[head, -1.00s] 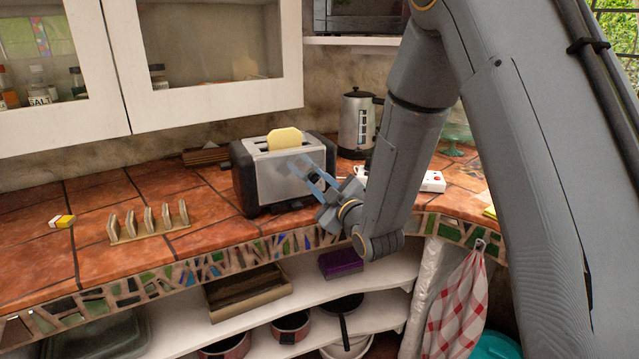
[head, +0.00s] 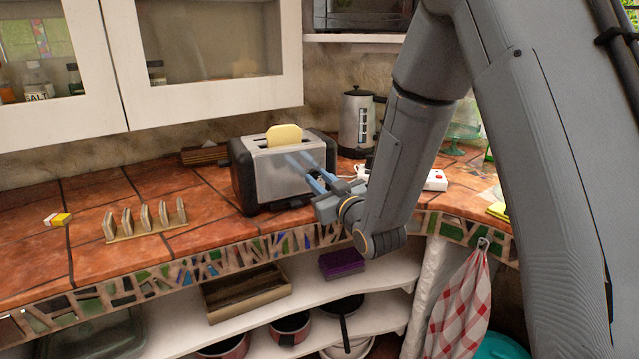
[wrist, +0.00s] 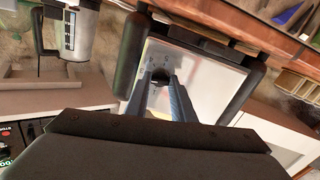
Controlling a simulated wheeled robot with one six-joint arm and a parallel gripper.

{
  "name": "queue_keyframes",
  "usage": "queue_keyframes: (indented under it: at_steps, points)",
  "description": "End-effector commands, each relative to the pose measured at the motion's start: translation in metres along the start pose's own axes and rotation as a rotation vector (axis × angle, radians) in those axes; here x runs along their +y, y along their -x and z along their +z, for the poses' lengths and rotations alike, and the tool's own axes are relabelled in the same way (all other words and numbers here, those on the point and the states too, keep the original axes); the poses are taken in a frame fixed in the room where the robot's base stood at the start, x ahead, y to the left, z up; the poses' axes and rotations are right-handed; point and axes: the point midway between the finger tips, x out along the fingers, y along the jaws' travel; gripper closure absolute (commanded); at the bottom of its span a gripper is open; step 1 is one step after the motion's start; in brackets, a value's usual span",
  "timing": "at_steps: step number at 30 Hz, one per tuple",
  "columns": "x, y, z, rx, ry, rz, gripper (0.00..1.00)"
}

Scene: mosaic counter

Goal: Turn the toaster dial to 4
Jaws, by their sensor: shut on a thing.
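The toaster (head: 258,184) stands on the tiled counter, silver-faced with dark ends, with a slice of bread (head: 285,136) showing in its top slot. My gripper (head: 300,164) reaches in from the right to the toaster's front face. In the wrist view, its two fingers are closed around the dark round dial (wrist: 160,74) on the silver face. In the head view the fingers hide the dial.
A kettle (head: 357,122) stands behind and right of the toaster. A toast rack (head: 144,224) and a small yellow-and-white item (head: 58,219) lie on the counter to the left. A white box with a red button (head: 436,180) sits to the right. White cabinets (head: 214,50) hang above.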

Motion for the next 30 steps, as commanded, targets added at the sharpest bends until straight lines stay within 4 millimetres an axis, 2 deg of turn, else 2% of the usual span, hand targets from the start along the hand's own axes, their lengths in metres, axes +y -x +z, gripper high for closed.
queue_keyframes:
  at_steps: [18, 30]
  points:
    - [0.0003, -0.0001, 0.0001, 0.001, -0.58, 0.001, 1.0]
    - [0.0006, -0.0001, -0.0004, 0.001, -0.862, 0.001, 1.0]
